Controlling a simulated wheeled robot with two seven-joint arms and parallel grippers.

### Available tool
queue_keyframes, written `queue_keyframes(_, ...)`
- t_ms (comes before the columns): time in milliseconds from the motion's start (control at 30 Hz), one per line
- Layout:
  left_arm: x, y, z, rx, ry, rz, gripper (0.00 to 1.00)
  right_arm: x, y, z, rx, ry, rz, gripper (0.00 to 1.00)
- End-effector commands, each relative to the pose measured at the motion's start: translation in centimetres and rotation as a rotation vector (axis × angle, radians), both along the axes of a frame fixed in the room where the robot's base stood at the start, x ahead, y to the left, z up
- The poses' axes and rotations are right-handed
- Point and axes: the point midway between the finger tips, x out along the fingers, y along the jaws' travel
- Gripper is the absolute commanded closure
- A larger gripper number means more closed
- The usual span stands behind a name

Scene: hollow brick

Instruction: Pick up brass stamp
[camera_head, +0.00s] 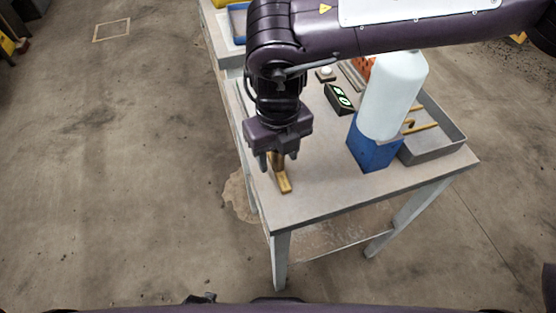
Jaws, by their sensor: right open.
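The brass stamp (284,183) is on the grey table (325,195) near its left front edge. Its lower bar shows below my right gripper, and its upper part is partly hidden by the gripper. My right gripper (277,162) points down over the stamp from above. Its fingers are open, with brass showing between them. I cannot tell whether either finger touches it. My left gripper is not in view.
A grey tray (440,143) holds brass-coloured pieces at the right. A black device with green markings (339,98) lies behind. The table's front middle is clear.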

Motion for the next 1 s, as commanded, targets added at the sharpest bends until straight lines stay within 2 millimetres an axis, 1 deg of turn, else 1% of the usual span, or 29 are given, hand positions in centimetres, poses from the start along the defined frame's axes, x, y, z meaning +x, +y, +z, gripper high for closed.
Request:
queue_keyframes(133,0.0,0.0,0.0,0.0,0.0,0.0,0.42,0.0,0.0,0.0,0.0,0.0,0.0,0.51)
queue_keyframes(167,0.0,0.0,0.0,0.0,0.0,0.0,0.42,0.0,0.0,0.0,0.0,0.0,0.0,0.54)
queue_keyframes(500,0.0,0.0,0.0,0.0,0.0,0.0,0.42,0.0,0.0,0.0,0.0,0.0,0.0,0.98)
queue_keyframes(533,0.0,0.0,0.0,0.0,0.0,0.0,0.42,0.0,0.0,0.0,0.0,0.0,0.0,1.0)
queue_keyframes(833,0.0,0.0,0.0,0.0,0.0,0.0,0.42,0.0,0.0,0.3,0.001,-0.002,0.0,1.0)
queue_keyframes(1000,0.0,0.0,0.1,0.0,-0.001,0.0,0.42,0.1,0.0,1.5,0.002,-0.004,0.0,1.0)
